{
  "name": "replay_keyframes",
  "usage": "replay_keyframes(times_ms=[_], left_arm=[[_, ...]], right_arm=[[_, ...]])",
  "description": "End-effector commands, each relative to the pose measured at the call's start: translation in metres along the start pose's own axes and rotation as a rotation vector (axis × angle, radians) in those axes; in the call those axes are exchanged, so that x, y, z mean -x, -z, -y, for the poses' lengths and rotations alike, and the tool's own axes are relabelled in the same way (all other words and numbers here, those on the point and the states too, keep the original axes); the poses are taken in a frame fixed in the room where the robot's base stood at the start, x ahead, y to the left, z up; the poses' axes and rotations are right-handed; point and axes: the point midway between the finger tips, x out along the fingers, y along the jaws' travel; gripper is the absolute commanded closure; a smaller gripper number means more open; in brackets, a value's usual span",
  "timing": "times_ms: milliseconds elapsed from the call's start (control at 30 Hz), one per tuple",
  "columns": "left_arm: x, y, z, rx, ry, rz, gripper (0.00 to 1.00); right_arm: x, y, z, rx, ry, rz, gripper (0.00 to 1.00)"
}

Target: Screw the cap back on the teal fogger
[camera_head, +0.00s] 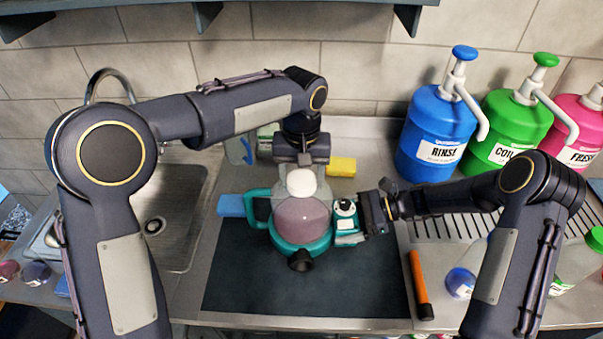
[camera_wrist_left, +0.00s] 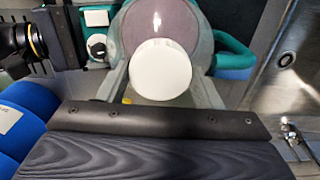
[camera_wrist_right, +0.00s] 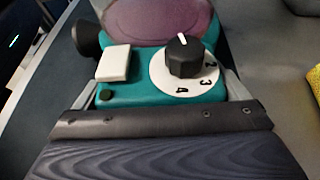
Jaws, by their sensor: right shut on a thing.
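The teal fogger (camera_head: 298,251) stands on the dark mat with a clear tank of pinkish liquid. Its round white cap (camera_head: 301,182) sits at the tank's top; I cannot tell how tightly it is seated. My left gripper (camera_head: 300,172) is over the cap. In the left wrist view its fingers are apart on either side of the white cap (camera_wrist_left: 160,70). My right gripper (camera_head: 358,222) is shut on the fogger's teal control box, which has a black dial (camera_wrist_right: 184,57) and a white switch (camera_wrist_right: 114,63). The fogger looks upright.
Blue (camera_head: 432,130), green (camera_head: 513,130) and pink (camera_head: 577,135) pump jugs stand at the back right. A sink (camera_head: 170,215) is at left. A blue sponge (camera_head: 231,205) and yellow sponge (camera_head: 342,166) lie nearby. An orange-and-black tool (camera_head: 419,280) lies right of the mat (camera_head: 245,290), whose front is clear.

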Motion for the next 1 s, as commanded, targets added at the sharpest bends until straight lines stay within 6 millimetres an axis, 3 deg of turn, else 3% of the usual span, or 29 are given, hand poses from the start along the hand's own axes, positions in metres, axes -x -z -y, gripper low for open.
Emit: replay_keyframes(times_ms=[33, 100, 233, 567, 733, 767, 933, 1000], left_arm=[[0.0003, 0.0000, 0.0003, 0.000, 0.001, 0.000, 0.59], [0.0003, 0.0000, 0.0003, 0.000, 0.001, 0.000, 0.68], [0.0002, 0.0001, 0.0005, -0.041, 0.001, 0.000, 0.69], [-0.0005, 0.0001, 0.0010, -0.679, 0.001, 0.002, 0.69], [-0.0003, 0.0000, 0.0009, -0.707, 0.002, 0.002, 0.69], [-0.0003, 0.0000, 0.0009, -0.707, 0.002, 0.002, 0.39], [-0.0002, 0.0000, 0.0007, -0.706, 0.001, 0.001, 0.17], [-0.0002, 0.0000, 0.0006, -0.706, 0.001, 0.001, 0.16]], right_arm=[[0.0013, -0.0006, 0.0014, 0.000, 0.005, 0.000, 0.69], [0.0013, -0.0006, 0.0013, 0.000, 0.004, 0.000, 0.69], [0.0013, -0.0006, 0.0013, 0.000, 0.004, 0.000, 0.69], [0.0013, -0.0006, 0.0013, 0.001, 0.004, 0.000, 0.69], [0.0014, -0.0006, 0.0013, 0.001, 0.004, 0.000, 0.69], [0.0014, -0.0006, 0.0013, 0.001, 0.004, 0.000, 0.69], [0.0014, -0.0006, 0.0013, 0.001, 0.004, 0.000, 0.69], [0.0014, -0.0006, 0.0013, 0.001, 0.004, 0.000, 0.69]])
